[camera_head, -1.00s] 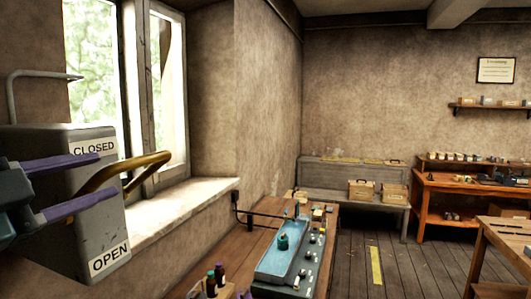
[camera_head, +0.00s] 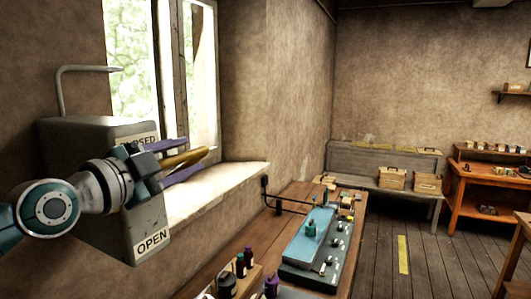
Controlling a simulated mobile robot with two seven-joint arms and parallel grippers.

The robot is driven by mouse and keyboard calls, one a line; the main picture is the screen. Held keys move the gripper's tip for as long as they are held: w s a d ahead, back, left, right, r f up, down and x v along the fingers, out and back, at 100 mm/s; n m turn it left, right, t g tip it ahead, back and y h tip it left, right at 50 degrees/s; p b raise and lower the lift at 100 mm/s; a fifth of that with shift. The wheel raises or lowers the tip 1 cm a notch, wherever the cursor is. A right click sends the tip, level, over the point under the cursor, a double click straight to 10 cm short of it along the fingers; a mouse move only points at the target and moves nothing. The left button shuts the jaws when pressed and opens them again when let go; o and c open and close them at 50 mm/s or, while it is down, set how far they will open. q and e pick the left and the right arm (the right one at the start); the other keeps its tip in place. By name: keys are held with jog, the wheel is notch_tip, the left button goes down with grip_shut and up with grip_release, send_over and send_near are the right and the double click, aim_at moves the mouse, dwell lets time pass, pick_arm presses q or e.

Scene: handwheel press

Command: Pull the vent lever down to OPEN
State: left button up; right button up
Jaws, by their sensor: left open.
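The grey vent box (camera_head: 85,135) is on the left by the window. It bears a CLOSED label (camera_head: 146,140) at the top, partly hidden by my gripper, and an OPEN label (camera_head: 152,241) at the bottom. The brass vent lever (camera_head: 187,158) sticks out to the right near the CLOSED label, well above OPEN; its base is hidden behind my gripper. My left gripper (camera_head: 192,155) is open, with one purple finger above the lever and one below it. I cannot tell whether either finger touches it. My right gripper is not in view.
A bent grey pipe (camera_head: 88,68) rises above the box. The window sill (camera_head: 225,187) is bare. Below, a wooden bench (camera_head: 222,262) holds a blue-topped tray (camera_head: 305,237) and several small bottles (camera_head: 241,264). The floor to the right is mostly clear.

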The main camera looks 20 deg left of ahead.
pick_arm(q)
jog(key=shift+c, duration=0.3)
grip_shut()
dwell(1.1)
